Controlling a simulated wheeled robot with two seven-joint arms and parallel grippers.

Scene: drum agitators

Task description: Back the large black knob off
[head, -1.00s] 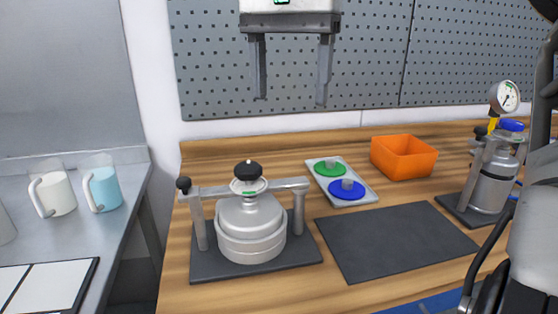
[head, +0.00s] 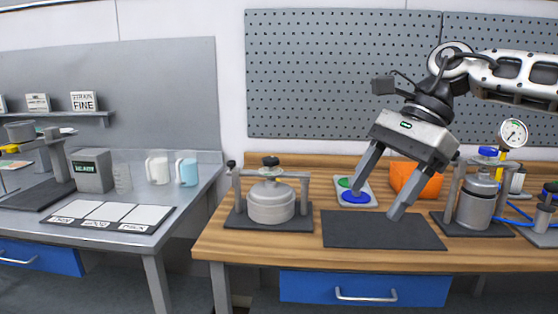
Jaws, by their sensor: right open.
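The large black knob (head: 270,161) sits on top of the screw of a clamp. The clamp's grey crossbar (head: 290,174) spans two posts over a round metal vessel (head: 270,203) with a lid. The vessel stands on a dark base plate (head: 238,222) on the wooden bench. A smaller black knob (head: 231,164) is at the left end of the crossbar. My right gripper (head: 376,194) is open and empty, its fingers pointing down to the left above the dark mat, well to the right of the knob. My left gripper is not in view.
A dark mat (head: 380,232) lies right of the vessel. Behind it are a tray with a green and a blue disc (head: 355,198) and an orange bin (head: 417,181). A metal canister (head: 476,203) with a gauge (head: 513,133) stands at the right. A metal table with mugs (head: 186,169) is at the left.

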